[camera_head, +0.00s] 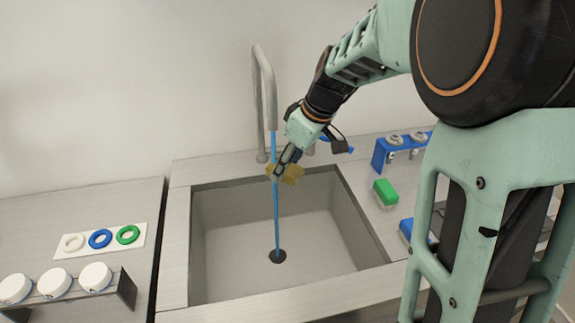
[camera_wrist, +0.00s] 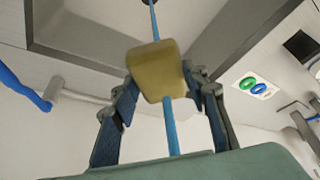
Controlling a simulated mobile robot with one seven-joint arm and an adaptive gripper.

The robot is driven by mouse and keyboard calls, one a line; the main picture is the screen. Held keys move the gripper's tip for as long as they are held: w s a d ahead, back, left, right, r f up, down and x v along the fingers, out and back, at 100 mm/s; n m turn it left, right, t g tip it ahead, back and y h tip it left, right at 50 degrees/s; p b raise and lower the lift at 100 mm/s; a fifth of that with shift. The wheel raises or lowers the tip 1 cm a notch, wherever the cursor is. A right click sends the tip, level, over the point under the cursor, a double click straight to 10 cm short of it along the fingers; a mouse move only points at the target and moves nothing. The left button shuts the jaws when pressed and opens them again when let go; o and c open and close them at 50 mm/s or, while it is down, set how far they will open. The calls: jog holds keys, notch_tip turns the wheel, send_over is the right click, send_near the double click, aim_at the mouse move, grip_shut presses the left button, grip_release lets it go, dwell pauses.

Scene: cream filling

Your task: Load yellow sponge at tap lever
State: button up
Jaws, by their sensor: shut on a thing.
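My gripper (camera_head: 281,168) is shut on the yellow sponge (camera_head: 291,174) and holds it above the sink, beside the blue water stream (camera_head: 276,205) under the tap (camera_head: 265,95). In the wrist view the sponge (camera_wrist: 156,70) sits between both fingers, and the stream (camera_wrist: 171,140) shows above and below it. I cannot tell for sure whether the water touches the sponge. The blue tap lever (camera_head: 337,146) is behind my gripper and partly hidden by it; in the wrist view the lever (camera_wrist: 22,88) is at the left.
The sink basin (camera_head: 225,245) is empty, with a dark drain. A green sponge (camera_head: 386,192) and a blue one (camera_head: 406,229) lie to its right, near a blue rack (camera_head: 379,155). A white plate with rings (camera_head: 98,253) and a holder with white cups stand at left.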

jog(key=s+d+b, duration=0.3)
jog(key=s+d, duration=0.1)
jog(key=d, duration=0.2)
jog(key=shift+s+d, duration=0.25)
jog(key=shift+s, duration=0.1)
dwell(0.5)
jog(key=shift+r, duration=0.1)
dwell(1.0)
jog(key=s+d+r, duration=0.3)
jog(key=d+r, duration=0.1)
jog(key=shift+p, duration=0.35)
jog(key=shift+w+d+f, duration=0.1)
dwell(0.5)
jog(key=w+d+f+m+t+h+p, duration=0.1)
jog(key=w+f+m+t+h+p, duration=0.1)
jog(key=m+p, duration=0.7)
notch_tip(320, 180, down, 3)
jog(key=w+m+h, duration=0.1)
jog(key=w+m, duration=0.1)
jog(key=w, duration=0.1)
jog(key=shift+r+h+p, duration=0.15)
jog(key=shift+h+p, duration=0.2)
jog(key=shift+h, duration=0.05)
